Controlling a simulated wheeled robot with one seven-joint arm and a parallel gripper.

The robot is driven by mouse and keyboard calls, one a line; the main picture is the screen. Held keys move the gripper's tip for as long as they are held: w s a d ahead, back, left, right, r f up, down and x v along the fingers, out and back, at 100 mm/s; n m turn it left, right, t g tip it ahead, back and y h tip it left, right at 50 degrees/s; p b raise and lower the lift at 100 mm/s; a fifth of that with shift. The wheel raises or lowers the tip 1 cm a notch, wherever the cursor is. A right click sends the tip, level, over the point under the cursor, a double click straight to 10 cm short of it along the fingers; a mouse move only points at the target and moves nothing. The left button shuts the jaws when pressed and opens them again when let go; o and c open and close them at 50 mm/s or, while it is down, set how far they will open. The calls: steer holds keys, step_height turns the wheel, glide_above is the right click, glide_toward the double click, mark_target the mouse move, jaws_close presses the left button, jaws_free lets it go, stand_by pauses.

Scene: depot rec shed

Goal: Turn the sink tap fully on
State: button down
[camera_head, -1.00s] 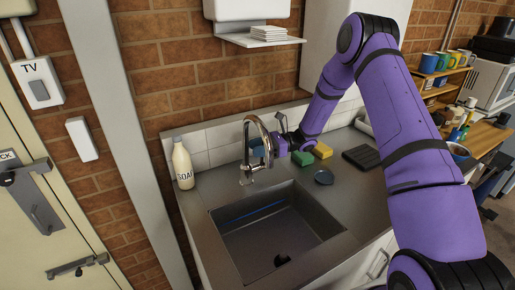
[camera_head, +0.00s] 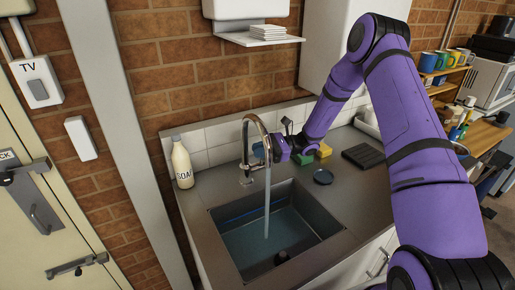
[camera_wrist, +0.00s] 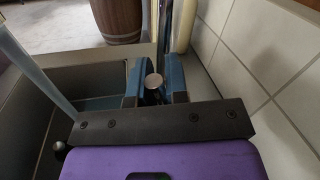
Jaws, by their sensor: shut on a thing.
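The chrome sink tap (camera_head: 245,150) has a curved neck and stands at the back edge of the steel sink (camera_head: 218,228). A stream of water (camera_head: 267,205) runs from its spout, and bluish water covers the basin floor. My gripper (camera_head: 262,153) is right behind the tap neck in the head view. In the wrist view my gripper's blue fingers (camera_wrist: 157,85) are shut around a small round metal end (camera_wrist: 154,81), seemingly the tap's handle. The stream also shows at the left of the wrist view (camera_wrist: 45,75). The handle is mostly hidden by my fingers.
A soap bottle (camera_head: 182,165) stands left of the tap. The tiled wall (camera_wrist: 285,60) is close beside my gripper.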

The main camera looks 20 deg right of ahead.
steer(key=shift+s+d+f+n+g+y, duration=0.15)
steer(key=shift+s+f+n, duration=0.2)
steer(key=shift+s+n, duration=0.6)
steer(key=shift+s+d+f+n+g+y, duration=0.2)
steer(key=shift+s+f+n, duration=0.2)
steer(key=shift+n, duration=0.9)
steer(key=shift+s+d+f+n+g+y, duration=0.15)
steer(key=shift+s+f+n, duration=0.2)
steer(key=shift+s+n, duration=0.6)
steer(key=shift+w+n, duration=0.2)
steer(key=shift+n, duration=0.1)
steer(key=c, duration=1.1)
jaws_free()
steer(key=d, duration=0.3)
steer(key=d+f, duration=0.1)
steer(key=d, duration=0.6)
steer(key=shift+w+d+f, duration=0.3)
steer(key=shift+d, duration=0.05)
steer(key=shift+r, duration=0.1)
